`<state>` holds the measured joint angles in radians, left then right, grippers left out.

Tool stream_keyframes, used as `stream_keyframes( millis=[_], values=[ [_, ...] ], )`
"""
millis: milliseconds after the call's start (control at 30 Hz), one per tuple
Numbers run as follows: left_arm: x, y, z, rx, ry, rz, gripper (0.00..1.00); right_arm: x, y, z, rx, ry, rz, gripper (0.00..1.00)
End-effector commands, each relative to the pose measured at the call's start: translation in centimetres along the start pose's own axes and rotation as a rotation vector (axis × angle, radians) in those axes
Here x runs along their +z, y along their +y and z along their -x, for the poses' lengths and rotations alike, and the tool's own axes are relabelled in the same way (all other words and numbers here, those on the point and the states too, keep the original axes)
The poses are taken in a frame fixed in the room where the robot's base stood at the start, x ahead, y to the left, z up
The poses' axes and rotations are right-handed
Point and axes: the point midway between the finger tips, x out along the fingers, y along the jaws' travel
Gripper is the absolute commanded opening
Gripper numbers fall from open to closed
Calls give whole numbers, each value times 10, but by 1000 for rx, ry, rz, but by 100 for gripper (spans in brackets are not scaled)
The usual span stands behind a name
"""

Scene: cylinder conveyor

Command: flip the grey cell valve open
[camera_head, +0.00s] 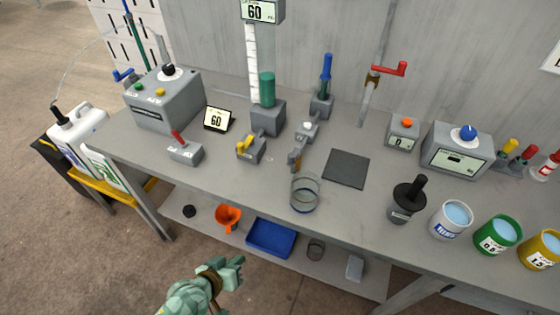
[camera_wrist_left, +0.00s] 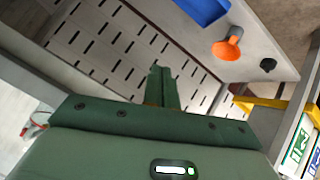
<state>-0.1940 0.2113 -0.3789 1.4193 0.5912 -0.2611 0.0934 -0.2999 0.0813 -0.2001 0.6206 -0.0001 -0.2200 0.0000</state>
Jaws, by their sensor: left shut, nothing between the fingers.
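On the workbench, a grey block with a green cylinder (camera_head: 267,90) has a small grey unit with a yellow valve handle (camera_head: 245,147) in front of it. To its right, a grey block with a blue cylinder (camera_head: 325,75) has a small grey unit with a white knob (camera_head: 307,126) and a brownish spout or lever (camera_head: 295,160). I cannot tell for certain which part is the grey cell valve. My left gripper (camera_head: 236,264) is shut and empty, low in front of the bench, apart from both units. Its shut fingers show in the left wrist view (camera_wrist_left: 161,88). My right gripper is not in view.
A clear glass beaker (camera_head: 305,194) stands near the front edge, by the dark square pad (camera_head: 346,168). A red-lever switch box (camera_head: 185,149) is at left. The lower shelf holds an orange funnel (camera_head: 228,217) and a blue tray (camera_head: 270,238). Several cups stand at right.

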Motion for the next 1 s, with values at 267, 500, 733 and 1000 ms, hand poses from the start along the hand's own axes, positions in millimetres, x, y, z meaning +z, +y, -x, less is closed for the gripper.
stream_keyframes(
  millis=[267,500,733,1000],
  values=[
    [-139,124,38,378,245,190,0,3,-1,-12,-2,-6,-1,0],
    [-204,123,33,539,387,734,0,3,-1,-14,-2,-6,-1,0],
    [-228,99,25,548,446,1036,0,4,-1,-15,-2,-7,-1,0],
    [-229,97,25,545,451,1062,0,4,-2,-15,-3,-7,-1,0]
  ],
)
